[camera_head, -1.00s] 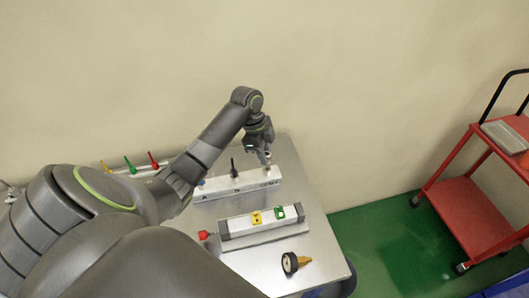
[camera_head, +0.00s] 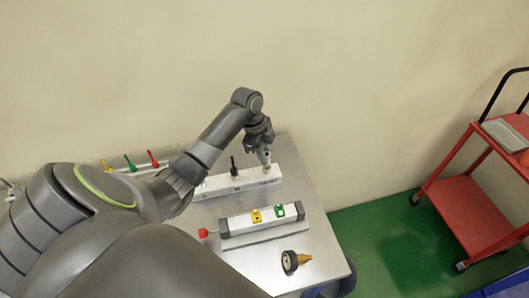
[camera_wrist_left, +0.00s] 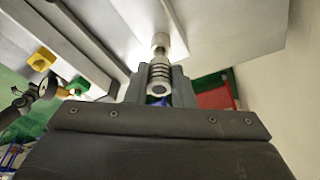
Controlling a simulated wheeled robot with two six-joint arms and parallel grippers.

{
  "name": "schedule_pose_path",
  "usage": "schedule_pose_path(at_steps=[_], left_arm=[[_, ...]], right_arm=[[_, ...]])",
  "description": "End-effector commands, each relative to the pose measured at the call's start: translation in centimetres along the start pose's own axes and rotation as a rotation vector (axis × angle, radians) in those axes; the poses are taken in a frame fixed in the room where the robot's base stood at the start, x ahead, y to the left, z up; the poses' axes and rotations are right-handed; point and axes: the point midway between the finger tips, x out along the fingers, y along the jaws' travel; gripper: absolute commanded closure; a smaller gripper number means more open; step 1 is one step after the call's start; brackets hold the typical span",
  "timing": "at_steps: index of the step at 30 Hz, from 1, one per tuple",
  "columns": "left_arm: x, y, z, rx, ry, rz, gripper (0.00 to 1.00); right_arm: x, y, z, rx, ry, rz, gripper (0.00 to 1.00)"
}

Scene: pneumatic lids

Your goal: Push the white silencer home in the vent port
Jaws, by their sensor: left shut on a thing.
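My left gripper (camera_head: 264,158) is over the right end of the white manifold block (camera_head: 220,186), fingers pointing down. In the left wrist view (camera_wrist_left: 158,85) its fingers are shut on a pale ribbed cylinder, the silencer (camera_wrist_left: 160,72). The silencer's narrower far end (camera_wrist_left: 160,42) meets the end of the block (camera_wrist_left: 163,15) in that view. How deep it sits in the port cannot be told. My right gripper is not in view.
A black fitting (camera_head: 234,168) stands on the block. A gauge (camera_head: 290,262) lies nearer. A red cart (camera_head: 465,205) stands right.

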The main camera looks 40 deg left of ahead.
Motion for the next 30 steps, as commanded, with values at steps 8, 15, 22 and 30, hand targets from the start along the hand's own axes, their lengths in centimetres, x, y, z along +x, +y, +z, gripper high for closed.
schedule_pose_path(at_steps=[8,15,22,30], left_arm=[[0.7,0.0,0.2,0.000,0.000,0.001,1.00],[1.2,0.0,0.3,0.000,0.000,0.001,1.00],[1.7,0.0,0.4,0.000,0.000,0.001,1.00],[2.1,0.0,0.5,0.000,0.000,0.000,0.73]], right_arm=[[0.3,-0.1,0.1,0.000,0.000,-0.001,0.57],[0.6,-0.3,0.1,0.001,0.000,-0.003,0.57],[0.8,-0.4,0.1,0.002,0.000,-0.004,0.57],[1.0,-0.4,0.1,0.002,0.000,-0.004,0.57]])
